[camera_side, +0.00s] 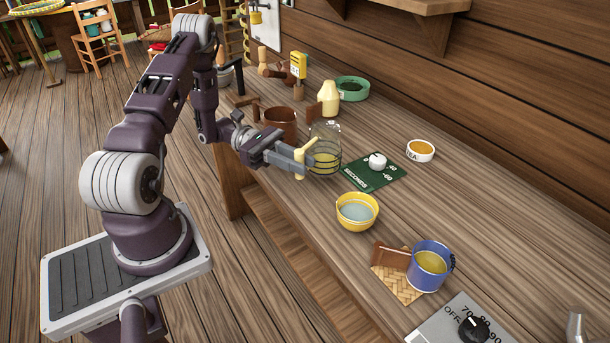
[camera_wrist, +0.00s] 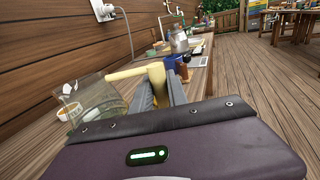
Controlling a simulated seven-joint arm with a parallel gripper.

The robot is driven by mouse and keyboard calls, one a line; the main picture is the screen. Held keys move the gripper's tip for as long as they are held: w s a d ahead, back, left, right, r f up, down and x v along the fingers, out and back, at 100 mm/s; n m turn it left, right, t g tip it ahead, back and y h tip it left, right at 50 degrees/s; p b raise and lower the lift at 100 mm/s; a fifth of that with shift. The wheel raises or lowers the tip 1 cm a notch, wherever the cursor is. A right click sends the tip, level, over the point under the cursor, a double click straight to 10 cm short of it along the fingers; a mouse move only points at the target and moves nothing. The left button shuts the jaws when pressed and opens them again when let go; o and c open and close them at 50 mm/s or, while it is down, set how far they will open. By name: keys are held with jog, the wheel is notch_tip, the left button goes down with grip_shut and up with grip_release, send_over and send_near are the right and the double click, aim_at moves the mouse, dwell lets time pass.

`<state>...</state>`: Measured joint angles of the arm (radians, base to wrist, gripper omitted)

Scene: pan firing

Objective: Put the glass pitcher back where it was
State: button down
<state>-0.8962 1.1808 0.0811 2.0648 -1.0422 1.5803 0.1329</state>
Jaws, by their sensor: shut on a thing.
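The glass pitcher (camera_side: 324,148) is clear, with yellowish liquid low inside and a pale yellow handle (camera_side: 301,160) on its left side. It stands upright at the workbench, left of the green timer mat; I cannot tell whether its base touches the wood. My gripper (camera_side: 300,163) is shut on the handle, reaching in from the left. In the wrist view the pitcher (camera_wrist: 97,101) is at the left, and its yellow handle (camera_wrist: 140,76) passes between my fingers (camera_wrist: 156,92).
Close by are a brown pot (camera_side: 281,122), a green mat (camera_side: 384,178) with a white knob, and a yellow bowl (camera_side: 357,212). A tea dish (camera_side: 421,151) and a blue pot (camera_side: 430,266) stand further right.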

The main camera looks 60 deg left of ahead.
jog(key=shift+f, duration=1.8)
jog(key=c, duration=1.3)
grip_release()
